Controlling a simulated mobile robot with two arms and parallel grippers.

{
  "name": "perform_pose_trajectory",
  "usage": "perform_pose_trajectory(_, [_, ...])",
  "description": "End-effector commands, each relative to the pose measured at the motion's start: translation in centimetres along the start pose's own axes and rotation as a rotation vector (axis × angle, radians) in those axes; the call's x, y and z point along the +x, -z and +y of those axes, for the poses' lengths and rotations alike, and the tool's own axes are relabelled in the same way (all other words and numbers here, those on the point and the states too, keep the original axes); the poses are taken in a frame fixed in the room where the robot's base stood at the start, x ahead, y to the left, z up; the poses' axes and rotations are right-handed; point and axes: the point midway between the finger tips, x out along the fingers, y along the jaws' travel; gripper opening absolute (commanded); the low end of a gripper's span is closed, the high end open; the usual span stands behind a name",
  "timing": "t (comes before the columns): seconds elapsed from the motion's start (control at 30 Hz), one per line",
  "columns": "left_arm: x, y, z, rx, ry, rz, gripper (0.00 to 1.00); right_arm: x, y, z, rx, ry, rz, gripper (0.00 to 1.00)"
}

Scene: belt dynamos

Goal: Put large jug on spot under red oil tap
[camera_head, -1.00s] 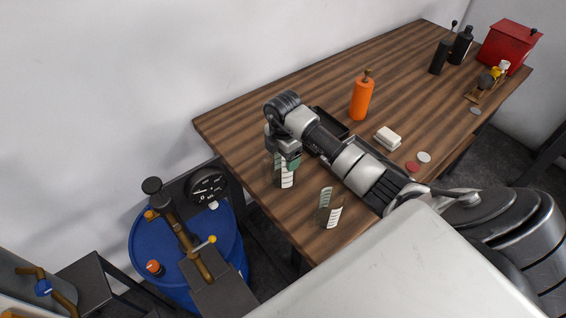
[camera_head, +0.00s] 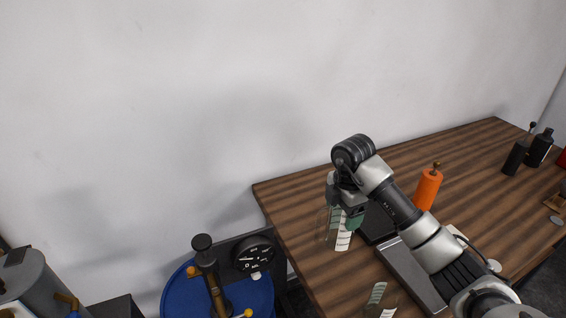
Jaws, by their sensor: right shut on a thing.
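My right gripper (camera_head: 349,214) is shut on a clear jug with a white measuring scale (camera_head: 343,240), near the left end of the wooden table. I cannot tell whether this jug touches the table top. A second clear jug with a scale (camera_head: 378,294) stands nearer to me at the picture's bottom edge, partly cut off. I cannot tell by size which is the large one. No red oil tap or spot under it can be made out. My left gripper is not in view.
The wooden table (camera_head: 300,205) also holds an orange bottle (camera_head: 428,189), a dark tray (camera_head: 376,222) and black bottles (camera_head: 540,147).

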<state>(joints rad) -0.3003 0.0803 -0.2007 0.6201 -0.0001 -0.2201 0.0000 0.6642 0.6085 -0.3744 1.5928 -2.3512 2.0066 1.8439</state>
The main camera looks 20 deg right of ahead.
Motion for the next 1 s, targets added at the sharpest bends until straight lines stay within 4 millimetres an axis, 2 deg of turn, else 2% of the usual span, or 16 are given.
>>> perform_pose_trajectory(0.13, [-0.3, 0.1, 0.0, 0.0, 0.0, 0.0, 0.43, -0.7, 0.0, 0.0, 0.0, 0.0, 0.0, 0.45])
perform_pose_trajectory(0.23, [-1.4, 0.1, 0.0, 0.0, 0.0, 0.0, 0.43, -2.1, -0.1, 0.0, 0.001, -0.001, -0.001, 0.45])
perform_pose_trajectory(0.5, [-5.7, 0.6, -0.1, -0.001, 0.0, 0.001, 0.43, -8.2, -0.1, 0.0, 0.001, -0.002, -0.002, 0.45])
perform_pose_trajectory(0.53, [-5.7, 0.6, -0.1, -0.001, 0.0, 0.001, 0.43, -8.3, 0.0, 0.0, -0.01, 0.0, -0.001, 0.45])
perform_pose_trajectory(0.57, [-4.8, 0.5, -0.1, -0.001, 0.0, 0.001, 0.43, -7.1, 0.2, -0.1, -0.061, 0.002, 0.0, 0.45])
perform_pose_trajectory(0.6, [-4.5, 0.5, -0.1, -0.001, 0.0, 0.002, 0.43, -6.9, 0.5, -0.2, -0.119, 0.001, 0.0, 0.45])
perform_pose_trajectory(0.77, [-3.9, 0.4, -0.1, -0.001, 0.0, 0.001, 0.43, -6.4, 1.3, -0.5, -0.37, 0.0, 0.0, 0.45])
perform_pose_trajectory(1.0, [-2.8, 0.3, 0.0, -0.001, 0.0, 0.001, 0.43, -5.2, 3.1, -1.4, -0.886, 0.001, -0.001, 0.45])
